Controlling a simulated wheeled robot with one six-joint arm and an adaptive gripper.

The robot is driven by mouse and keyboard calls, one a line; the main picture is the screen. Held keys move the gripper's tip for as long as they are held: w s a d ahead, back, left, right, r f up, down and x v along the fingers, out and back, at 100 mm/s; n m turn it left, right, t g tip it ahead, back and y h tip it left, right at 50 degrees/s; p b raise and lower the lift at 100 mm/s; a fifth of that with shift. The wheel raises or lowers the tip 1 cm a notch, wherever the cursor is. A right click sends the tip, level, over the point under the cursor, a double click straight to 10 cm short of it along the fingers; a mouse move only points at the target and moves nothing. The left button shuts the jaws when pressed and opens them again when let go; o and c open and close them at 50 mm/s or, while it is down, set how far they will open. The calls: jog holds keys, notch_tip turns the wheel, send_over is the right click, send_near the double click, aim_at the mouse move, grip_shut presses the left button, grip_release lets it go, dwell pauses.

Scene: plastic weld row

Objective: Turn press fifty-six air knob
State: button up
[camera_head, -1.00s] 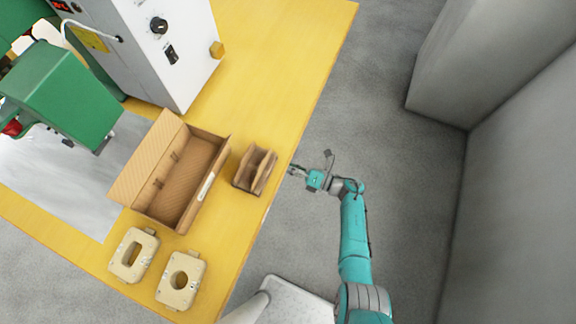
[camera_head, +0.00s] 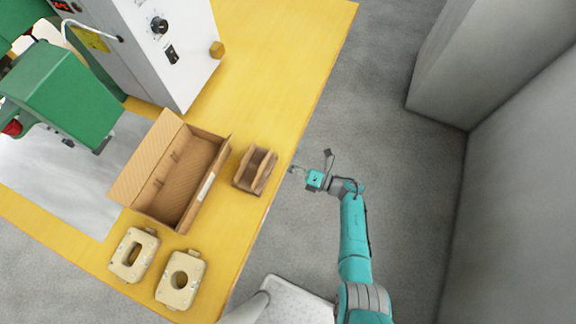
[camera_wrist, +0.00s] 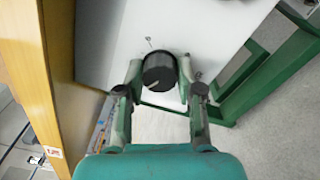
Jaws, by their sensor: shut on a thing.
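A black round knob (camera_wrist: 159,72) with a pale pointer line on its face sits by a white panel in the wrist view. My gripper (camera_wrist: 160,80) has one finger on each side of it and is shut on it. In the head view my gripper (camera_head: 297,170) is just off the right edge of the yellow table. The knob it holds cannot be made out in the head view.
The yellow table (camera_head: 285,75) carries an open cardboard box (camera_head: 150,160), a small brown divided holder (camera_head: 255,170) and two beige plates. A white control box (camera_head: 185,75) and a green press (camera_head: 60,95) stand behind. Grey floor lies to the right.

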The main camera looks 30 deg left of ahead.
jog(key=m, duration=1.3)
jog(key=shift+m, duration=0.3)
dwell(0.3)
jog(key=o, duration=1.2)
jog(key=shift+c, duration=0.2)
jog(key=d, duration=1.2)
jog(key=shift+w, duration=0.35)
jog(key=shift+s+m, duration=0.1)
jog(key=shift+m, duration=0.2)
